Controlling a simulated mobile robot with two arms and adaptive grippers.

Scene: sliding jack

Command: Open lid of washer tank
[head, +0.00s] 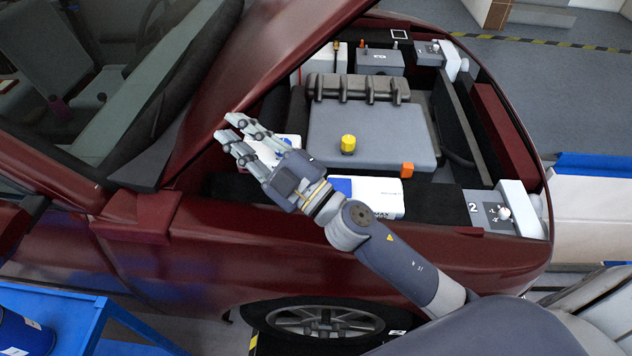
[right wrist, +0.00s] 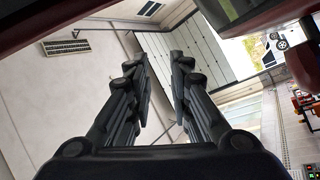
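My right gripper (head: 237,138) is over the near left edge of the engine bay, by the raised hood. Its fingers are apart with nothing between them, as the right wrist view (right wrist: 156,70) also shows. A white box with a blue part (head: 376,196) lies along the near side of the bay, right of my gripper and partly behind my arm. Another white and blue thing (head: 289,141) shows just behind my fingers, partly hidden. A yellow cap (head: 348,144) stands on the grey engine cover. I cannot tell for certain which part is the washer tank lid. My left gripper is out of view.
The red hood (head: 262,60) is raised at the left of the engine bay. The red fender (head: 400,245) runs below my arm. An orange cap (head: 407,170) and a grey panel marked 2 (head: 490,210) are to the right. A blue cart (head: 60,310) stands at lower left.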

